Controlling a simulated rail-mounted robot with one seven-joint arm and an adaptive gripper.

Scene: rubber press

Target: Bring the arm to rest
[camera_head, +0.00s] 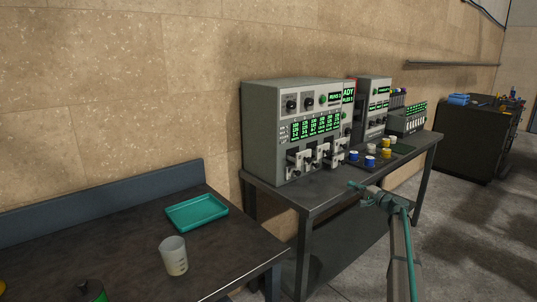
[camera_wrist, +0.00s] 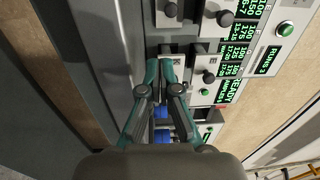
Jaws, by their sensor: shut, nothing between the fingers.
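My gripper (camera_head: 362,190) shows in the head view at the end of my arm, in front of the bench that bears the machines. In the wrist view my gripper (camera_wrist: 164,78) points toward the front of a grey machine, with its two teal fingers close together. It is shut with nothing between the fingers. The grey machine (camera_head: 262,130) has green displays, knobs and several small clamps low on its front; its panel (camera_wrist: 232,60) also fills the right of the wrist view.
Blue and yellow cups stand on a dark mat beside the machine, one being a blue cup (camera_head: 370,161). The bench (camera_head: 318,194) lies behind my gripper. A nearer table (camera_head: 130,262) holds a teal tray (camera_head: 197,212) and a translucent cup (camera_head: 173,257). Open floor (camera_head: 455,235) lies to the right.

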